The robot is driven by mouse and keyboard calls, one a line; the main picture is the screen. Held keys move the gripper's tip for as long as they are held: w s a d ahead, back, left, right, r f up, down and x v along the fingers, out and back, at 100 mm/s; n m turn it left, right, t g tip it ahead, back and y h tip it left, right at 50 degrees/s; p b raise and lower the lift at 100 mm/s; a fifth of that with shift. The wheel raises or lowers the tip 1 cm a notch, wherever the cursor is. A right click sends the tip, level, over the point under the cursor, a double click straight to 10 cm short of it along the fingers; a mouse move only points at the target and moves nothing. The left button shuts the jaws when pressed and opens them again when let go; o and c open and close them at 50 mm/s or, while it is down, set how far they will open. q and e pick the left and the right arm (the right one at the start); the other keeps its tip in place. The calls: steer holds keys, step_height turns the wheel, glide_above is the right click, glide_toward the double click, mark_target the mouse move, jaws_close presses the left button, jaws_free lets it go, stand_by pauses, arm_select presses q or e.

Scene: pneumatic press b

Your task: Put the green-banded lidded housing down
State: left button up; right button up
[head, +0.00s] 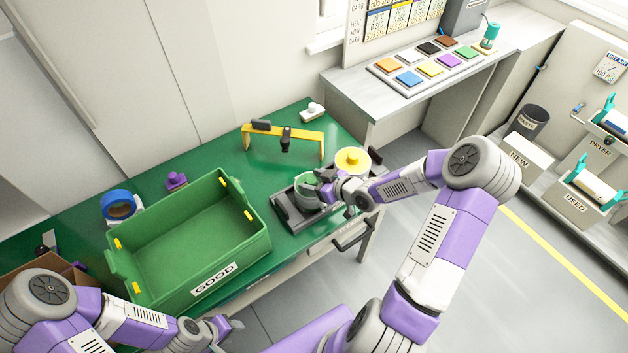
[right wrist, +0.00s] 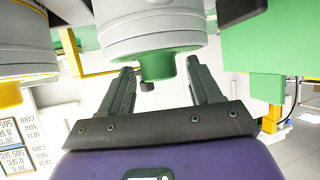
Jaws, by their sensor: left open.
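The green-banded lidded housing (head: 306,196) is grey and green. In the head view it is upright at the black tray (head: 281,212), partly hidden by my right gripper (head: 320,183). In the right wrist view, a grey housing body with a green round end (right wrist: 165,66) lies between the two fingers of my right gripper (right wrist: 162,88). A gap shows beside the right-hand finger, so the gripper looks open around it. Whether the housing's base touches the tray is hidden. My left gripper (head: 226,326) is open and empty in front of the green crate.
A green crate (head: 249,247) labelled GOOD stands left of the tray. A yellow-topped housing (head: 352,160) stands close behind my right gripper. A yellow arch (head: 298,137) stands behind the tray.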

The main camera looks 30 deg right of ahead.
steer(key=shift+r, duration=0.2)
steer(key=p+v, duration=0.5)
steer(key=v, duration=0.7)
steer(key=shift+s+f, duration=0.1)
